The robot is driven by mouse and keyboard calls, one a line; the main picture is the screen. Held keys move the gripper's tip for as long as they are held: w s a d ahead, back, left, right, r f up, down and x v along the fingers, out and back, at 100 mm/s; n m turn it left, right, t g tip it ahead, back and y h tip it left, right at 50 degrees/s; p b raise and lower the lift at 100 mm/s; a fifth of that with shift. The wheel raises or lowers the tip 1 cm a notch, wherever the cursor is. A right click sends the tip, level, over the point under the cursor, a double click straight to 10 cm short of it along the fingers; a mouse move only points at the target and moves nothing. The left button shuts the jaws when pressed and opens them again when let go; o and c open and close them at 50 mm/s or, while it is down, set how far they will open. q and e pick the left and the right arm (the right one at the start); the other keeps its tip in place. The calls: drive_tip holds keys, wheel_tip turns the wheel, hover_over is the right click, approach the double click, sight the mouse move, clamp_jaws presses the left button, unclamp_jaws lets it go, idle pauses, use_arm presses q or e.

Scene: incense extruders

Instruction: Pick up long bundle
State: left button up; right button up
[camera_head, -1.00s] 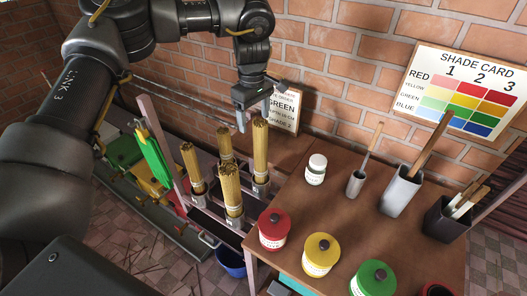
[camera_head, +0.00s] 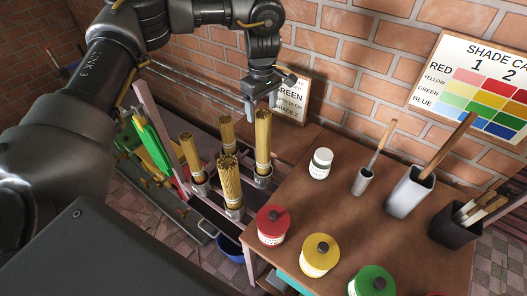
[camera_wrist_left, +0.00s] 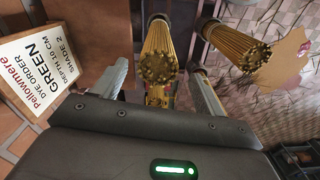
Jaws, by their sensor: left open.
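Several tan stick bundles stand upright in metal cups on the rack left of the table. The tallest-looking bundle (camera_head: 263,145) is at the rack's right, near the wall. My left gripper (camera_head: 262,108) points down at this bundle's top and is open. In the left wrist view, a bundle's top (camera_wrist_left: 160,62) lies between the open fingers (camera_wrist_left: 158,78); contact with the fingers cannot be told. A second bundle (camera_wrist_left: 232,48) is just right of the right finger. The other bundles are a back one (camera_head: 227,132), a left one (camera_head: 192,158) and a front one (camera_head: 229,185).
The wooden table (camera_head: 325,210) holds a white jar (camera_head: 320,165), a red jar (camera_head: 272,226), a yellow jar (camera_head: 319,257), a green jar (camera_head: 371,284) and tool cups. A dye order card (camera_head: 290,98) stands behind the gripper. A blue bucket (camera_head: 230,247) is below.

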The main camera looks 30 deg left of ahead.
use_arm(q)
drive_tip(key=shift+d, duration=0.1)
drive_tip(key=shift+d+f, duration=0.1)
drive_tip(key=shift+f, duration=0.05)
wheel_tip(320, 180, down, 5)
drive_tip(key=shift+w+r+p, duration=0.1)
drive_tip(key=shift+p, duration=1.05)
use_arm(e)
wheel_tip(320, 180, up, 2)
drive_tip(key=shift+r, duration=0.15)
use_arm(q)
clamp_jaws()
use_arm(e)
drive_tip(key=shift+d, duration=0.1)
